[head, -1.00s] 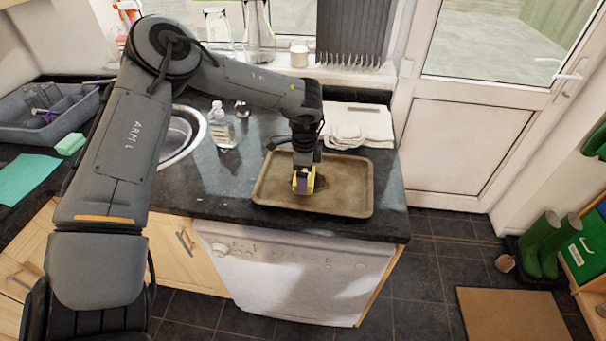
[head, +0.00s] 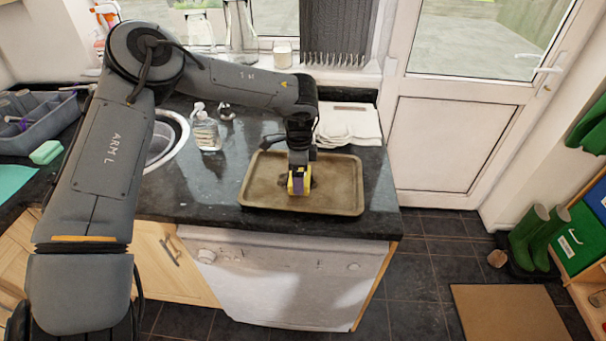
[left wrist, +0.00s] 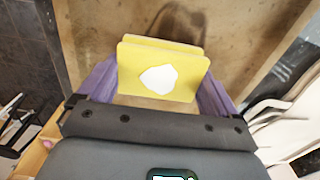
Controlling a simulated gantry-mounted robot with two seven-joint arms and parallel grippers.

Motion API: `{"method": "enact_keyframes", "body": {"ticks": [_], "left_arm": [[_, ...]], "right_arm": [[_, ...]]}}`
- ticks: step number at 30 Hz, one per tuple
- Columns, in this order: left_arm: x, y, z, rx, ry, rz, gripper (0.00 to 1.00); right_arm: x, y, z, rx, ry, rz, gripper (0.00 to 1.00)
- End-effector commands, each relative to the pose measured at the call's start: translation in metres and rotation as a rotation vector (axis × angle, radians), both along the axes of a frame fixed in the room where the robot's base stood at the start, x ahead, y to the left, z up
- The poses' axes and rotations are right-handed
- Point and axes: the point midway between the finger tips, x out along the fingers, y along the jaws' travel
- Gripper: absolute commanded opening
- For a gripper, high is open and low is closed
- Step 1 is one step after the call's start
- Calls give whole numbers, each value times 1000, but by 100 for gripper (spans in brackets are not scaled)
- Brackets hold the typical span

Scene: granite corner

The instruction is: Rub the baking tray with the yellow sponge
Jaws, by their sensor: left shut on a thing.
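The brown baking tray (head: 335,192) lies on the dark counter near its right end. A white patch marks the sponge's face. In the head view the sponge (head: 291,186) is low at the tray's surface and partly hidden by the fingers; I cannot tell if it touches. My right gripper is not in view.
A clear bottle (head: 206,132) stands left of the tray by the round sink (head: 165,140). Folded white cloths (head: 348,125) lie behind the tray. A green sponge (head: 46,152) and a grey basin (head: 40,125) are at the far left.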

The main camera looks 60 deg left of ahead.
Motion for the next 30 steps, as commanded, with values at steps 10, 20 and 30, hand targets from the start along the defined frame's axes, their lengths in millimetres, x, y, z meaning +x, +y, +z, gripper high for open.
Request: {"method": "enact_keyframes", "body": {"ticks": [10, 20, 30], "left_arm": [[-21, 17, -6, 1, 10, 2, 68], [-11, 32, -8, 5, 13, 5, 68], [-2, 34, -7, 3, 9, 2, 68]], "right_arm": [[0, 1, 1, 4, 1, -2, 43], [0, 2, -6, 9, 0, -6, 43], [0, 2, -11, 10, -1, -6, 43]]}}
